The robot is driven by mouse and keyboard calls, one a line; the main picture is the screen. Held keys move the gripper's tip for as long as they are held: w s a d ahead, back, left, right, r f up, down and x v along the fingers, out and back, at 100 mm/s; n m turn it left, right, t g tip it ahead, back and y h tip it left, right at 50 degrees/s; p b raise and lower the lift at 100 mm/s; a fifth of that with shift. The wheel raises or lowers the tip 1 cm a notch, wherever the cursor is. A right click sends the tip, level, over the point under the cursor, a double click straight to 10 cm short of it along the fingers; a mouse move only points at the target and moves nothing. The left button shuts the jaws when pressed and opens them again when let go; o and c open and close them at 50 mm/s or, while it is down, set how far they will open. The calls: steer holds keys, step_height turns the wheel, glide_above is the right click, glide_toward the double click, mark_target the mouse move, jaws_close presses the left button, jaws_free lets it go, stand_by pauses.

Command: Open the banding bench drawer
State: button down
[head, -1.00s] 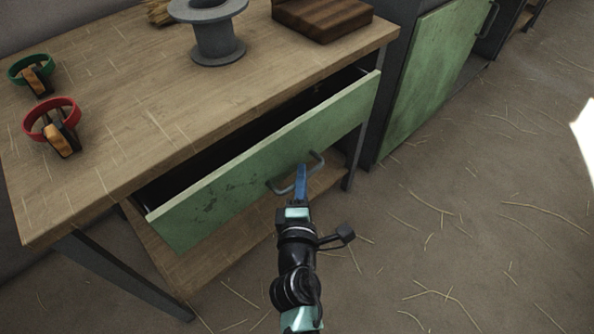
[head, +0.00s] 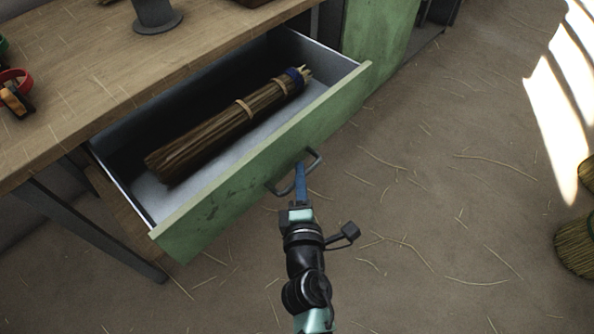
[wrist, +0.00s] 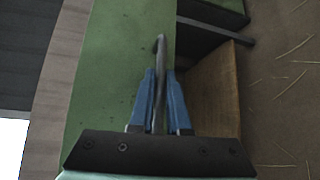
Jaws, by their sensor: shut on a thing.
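The banding bench drawer (head: 262,163) has a worn green front and is pulled well out of the bench. A bundle of brown bristles (head: 222,125) with light bands and a blue band lies inside it. The drawer's grey handle (head: 313,160) is a bar on the green front. My gripper (head: 300,177) has blue fingers and is shut on the handle. In the wrist view the two blue fingers stand on either side of the handle bar (wrist: 160,85), against the green front (wrist: 105,90). The finger tips partly hide the handle in the head view.
On the wooden bench top (head: 110,70) stand a grey spool (head: 157,14) and a red ring tool (head: 14,92) at the left. A green cabinet (head: 380,35) is beyond the drawer. Straw litters the floor; broom heads (head: 578,245) stand at the right edge.

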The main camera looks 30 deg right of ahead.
stand_by(0.3)
steer(key=c, duration=0.9)
jaws_free()
steer(key=shift+s, duration=0.1)
steer(key=shift+b+v, duration=1)
steer(key=shift+v, duration=5.45)
